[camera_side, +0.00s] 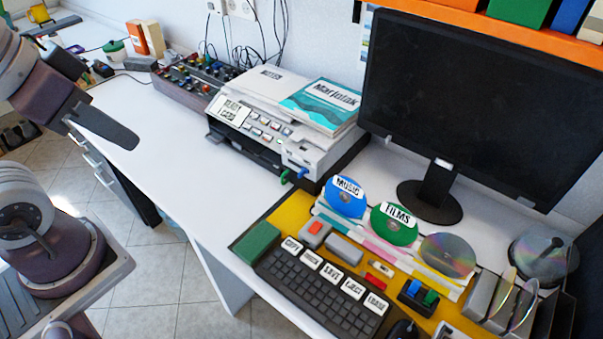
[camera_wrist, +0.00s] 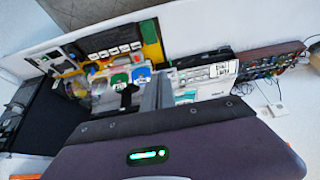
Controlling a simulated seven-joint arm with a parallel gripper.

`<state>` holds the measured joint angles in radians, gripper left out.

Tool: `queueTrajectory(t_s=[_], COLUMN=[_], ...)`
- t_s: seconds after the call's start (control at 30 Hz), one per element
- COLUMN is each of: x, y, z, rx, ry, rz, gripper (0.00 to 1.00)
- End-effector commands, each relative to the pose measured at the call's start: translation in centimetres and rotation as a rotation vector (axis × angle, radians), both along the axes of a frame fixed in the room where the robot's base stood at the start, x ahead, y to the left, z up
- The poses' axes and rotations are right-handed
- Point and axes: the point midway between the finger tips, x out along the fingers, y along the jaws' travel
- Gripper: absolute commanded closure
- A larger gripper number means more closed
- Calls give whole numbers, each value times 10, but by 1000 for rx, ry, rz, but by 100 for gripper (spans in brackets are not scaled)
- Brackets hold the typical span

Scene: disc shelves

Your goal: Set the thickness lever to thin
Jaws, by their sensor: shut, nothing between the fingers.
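The white printer (camera_side: 250,115) stands on the desk against the wall, with a control panel of small buttons and a teal booklet on top. A green lever (camera_side: 285,177) and a blue lever (camera_side: 302,173) stick out low at its right front end. I cannot read which setting either marks. The printer also shows in the wrist view (camera_wrist: 215,72), where the levers are too small to make out. My gripper (camera_side: 133,143) is shut and empty. It hangs at the upper left, over the desk's front edge, well apart from the printer.
A yellow mat (camera_side: 262,222) holds a keyboard (camera_side: 318,292) and discs labelled MUSIC (camera_side: 345,198) and FILMS (camera_side: 394,225). A large monitor (camera_side: 465,95) stands to the printer's right. A mixer-like box (camera_side: 195,82) lies to its left. The desk before the printer is clear.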

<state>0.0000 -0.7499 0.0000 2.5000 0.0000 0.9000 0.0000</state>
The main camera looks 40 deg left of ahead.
Motion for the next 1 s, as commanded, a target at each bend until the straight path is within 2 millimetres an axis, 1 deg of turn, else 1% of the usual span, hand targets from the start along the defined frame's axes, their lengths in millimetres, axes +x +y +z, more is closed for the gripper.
queueTrajectory(t_s=[0.07,0.13,0.17,0.2,0.27,0.3,0.37,0.4,0.47,0.5,0.57,0.6,0.63,0.67,0.7,0.77,0.8,0.9,1.0], x=[0,4,11,26,61,90,134,161,198,220,247,262,271,278,285,290,290,280,266], y=[0,0,-1,-2,-4,-7,-10,-13,-16,-18,-20,-22,-23,-23,-24,-24,-25,-25,-25], z=[0,0,-1,-2,-8,-15,-29,-42,-63,-80,-107,-127,-142,-157,-178,-208,-227,-264,-285], rx=[0,-1,-2,-6,-13,-19,-29,-35,-41,-43,-45,-45,-44,-43,-39,-31,-26,-14,-5], ry=[0,-2,-7,-17,-46,-72,-120,-153,-205,-239,-290,-325,-350,-377,-411,-463,-497,-576,-636], rz=[0,0,-1,-2,-3,-2,1,4,9,13,21,26,27,29,31,33,31,21,11], gripper=[98,84,78,71,71,71,71,71,71,71,71,71,71,71,71,71,71,71,71])
